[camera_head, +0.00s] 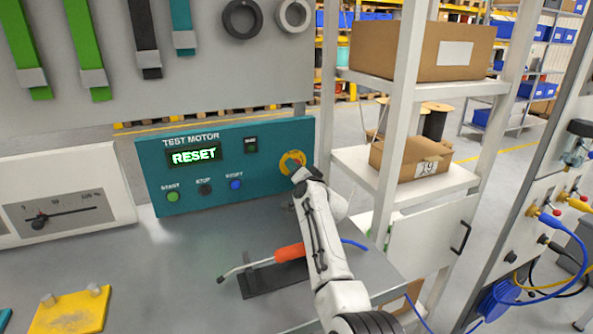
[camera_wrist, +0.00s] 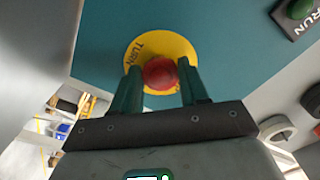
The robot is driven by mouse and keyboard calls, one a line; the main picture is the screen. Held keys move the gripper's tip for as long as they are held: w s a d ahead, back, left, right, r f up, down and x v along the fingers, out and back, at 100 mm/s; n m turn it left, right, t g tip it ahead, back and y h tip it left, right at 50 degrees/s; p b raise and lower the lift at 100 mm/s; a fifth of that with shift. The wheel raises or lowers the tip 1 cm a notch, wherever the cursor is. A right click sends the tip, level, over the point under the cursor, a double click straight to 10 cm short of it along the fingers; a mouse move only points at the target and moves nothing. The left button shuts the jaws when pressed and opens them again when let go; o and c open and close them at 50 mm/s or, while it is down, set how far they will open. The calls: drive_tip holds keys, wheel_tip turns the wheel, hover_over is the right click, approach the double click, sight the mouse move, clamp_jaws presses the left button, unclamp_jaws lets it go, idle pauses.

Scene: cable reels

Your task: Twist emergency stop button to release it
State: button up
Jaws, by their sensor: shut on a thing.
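The teal test motor panel (camera_head: 221,190) stands at the back of the bench, with a lit display (camera_head: 194,156) reading RESET. The red emergency stop button (camera_wrist: 160,73) sits on a round yellow plate (camera_wrist: 171,48) marked TURN in the wrist view. In the head view the yellow plate (camera_head: 291,160) shows at the panel's right side, and my gripper hides most of the button. My gripper (camera_wrist: 161,88) is shut on the button, one dark finger on each side of it.
Green, black and blue buttons (camera_head: 236,184) sit low on the panel. An orange-handled tool (camera_head: 290,252) lies on the bench beneath my arm. A meter (camera_head: 62,213) stands at the left and a yellow block (camera_head: 68,311) in front. A shelf with boxes (camera_head: 420,50) stands at the right.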

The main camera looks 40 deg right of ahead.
drive_tip(key=shift+m, duration=0.6)
drive_tip(key=o, duration=1.1)
drive_tip(key=shift+c, duration=0.2)
drive_tip(key=shift+s, duration=0.1)
drive_tip(key=v, duration=1)
drive_tip(key=shift+s+p, duration=0.3)
drive_tip(key=shift+p, duration=0.1)
drive_tip(key=shift+a, duration=0.1)
